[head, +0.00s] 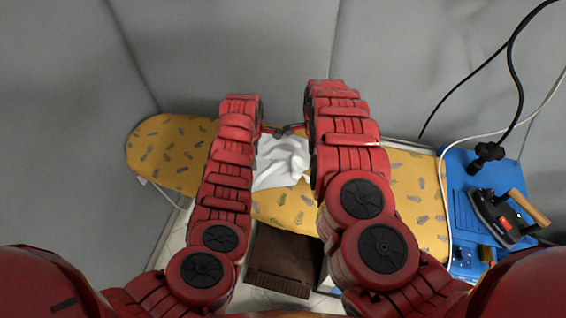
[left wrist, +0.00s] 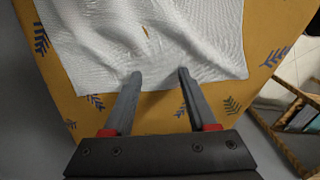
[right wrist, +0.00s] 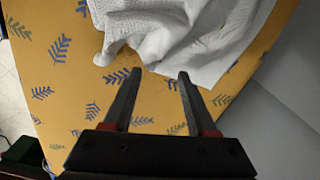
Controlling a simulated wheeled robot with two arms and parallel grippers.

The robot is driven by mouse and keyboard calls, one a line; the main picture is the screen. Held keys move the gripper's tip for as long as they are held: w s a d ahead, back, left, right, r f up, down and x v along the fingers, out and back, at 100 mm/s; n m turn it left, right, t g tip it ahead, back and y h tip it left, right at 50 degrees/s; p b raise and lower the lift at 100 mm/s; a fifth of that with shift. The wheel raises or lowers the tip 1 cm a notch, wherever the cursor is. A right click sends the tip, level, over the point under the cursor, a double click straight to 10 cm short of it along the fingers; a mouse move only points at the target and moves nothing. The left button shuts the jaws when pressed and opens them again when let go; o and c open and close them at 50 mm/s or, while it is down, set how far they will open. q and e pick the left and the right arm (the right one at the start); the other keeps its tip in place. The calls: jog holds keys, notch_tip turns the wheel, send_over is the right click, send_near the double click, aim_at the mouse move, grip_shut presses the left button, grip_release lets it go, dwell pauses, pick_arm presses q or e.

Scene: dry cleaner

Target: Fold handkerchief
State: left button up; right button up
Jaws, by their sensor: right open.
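The white handkerchief (head: 283,161) lies crumpled on the yellow ironing board (head: 160,145), between my two arms in the head view. In the left wrist view the handkerchief (left wrist: 190,35) has raised wrinkles and a small gap showing yellow. My left gripper (left wrist: 160,74) is open, its fingertips at the cloth's near edge; I cannot tell whether they touch it. In the right wrist view the handkerchief (right wrist: 195,35) is bunched, with a lifted fold at its near edge. My right gripper (right wrist: 159,74) is open and empty, its fingertips just short of or at that edge. My forearms hide part of the board.
A blue stand (head: 462,185) at the right holds an iron (head: 503,217) with a wooden handle. Black and white cables run above it. A dark brown box (head: 282,258) is on the floor below the board. Grey walls stand close behind. The board's left end is clear.

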pick_arm(q)
jog(key=shift+c, duration=0.2)
pick_arm(e)
jog(key=shift+f, duration=0.3)
pick_arm(q)
grip_shut()
pick_arm(e)
grip_shut()
